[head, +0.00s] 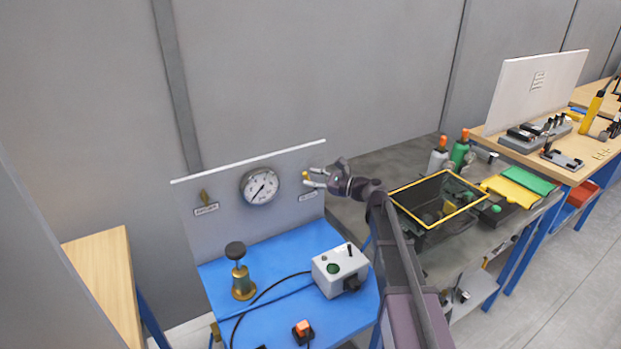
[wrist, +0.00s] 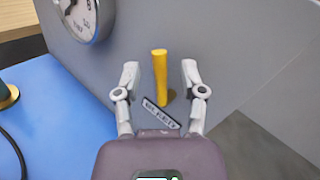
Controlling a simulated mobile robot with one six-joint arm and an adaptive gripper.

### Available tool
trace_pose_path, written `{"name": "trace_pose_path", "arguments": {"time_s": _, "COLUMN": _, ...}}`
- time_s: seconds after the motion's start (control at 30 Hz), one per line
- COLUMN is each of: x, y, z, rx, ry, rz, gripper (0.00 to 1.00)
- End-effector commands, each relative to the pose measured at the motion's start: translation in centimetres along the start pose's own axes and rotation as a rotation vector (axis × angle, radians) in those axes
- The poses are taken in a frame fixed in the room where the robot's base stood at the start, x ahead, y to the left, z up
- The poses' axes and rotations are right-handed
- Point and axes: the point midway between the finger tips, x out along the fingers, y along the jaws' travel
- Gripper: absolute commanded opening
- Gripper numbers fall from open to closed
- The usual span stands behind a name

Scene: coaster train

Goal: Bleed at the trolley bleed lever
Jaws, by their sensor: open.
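The trolley bleed lever (wrist: 160,75) is a short yellow handle on the grey upright panel (head: 240,220), with a small label plate (wrist: 160,113) just below it. In the head view the lever (head: 306,176) shows small at the panel's right side. My gripper (head: 312,178) is open in front of the panel's right edge. In the wrist view its fingers stand on both sides of the lever, with a gap on each side. Whether the fingertips reach past the lever in depth is hard to tell. A round pressure gauge (head: 260,186) is on the panel to the left.
Another yellow-brown lever (head: 205,197) is on the panel's left. The blue trolley top (head: 275,259) carries a brass fitting with a black knob (head: 242,270) and a grey box with a green button (head: 340,270). A yellow-rimmed black crate (head: 411,206) stands on the bench to the right.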

Motion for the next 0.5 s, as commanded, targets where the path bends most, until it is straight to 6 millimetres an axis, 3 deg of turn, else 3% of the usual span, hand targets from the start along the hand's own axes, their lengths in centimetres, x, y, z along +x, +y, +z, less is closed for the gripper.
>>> {"name": "trace_pose_path", "arguments": {"time_s": 0.43, "x": 0.67, "y": 0.04, "z": 0.01, "rx": 0.000, "ry": 0.000, "rz": 0.000, "gripper": 0.53}}
{"name": "trace_pose_path", "arguments": {"time_s": 0.5, "x": 0.67, "y": 0.05, "z": 0.02, "rx": 0.000, "ry": 0.000, "rz": 0.000, "gripper": 0.32}}
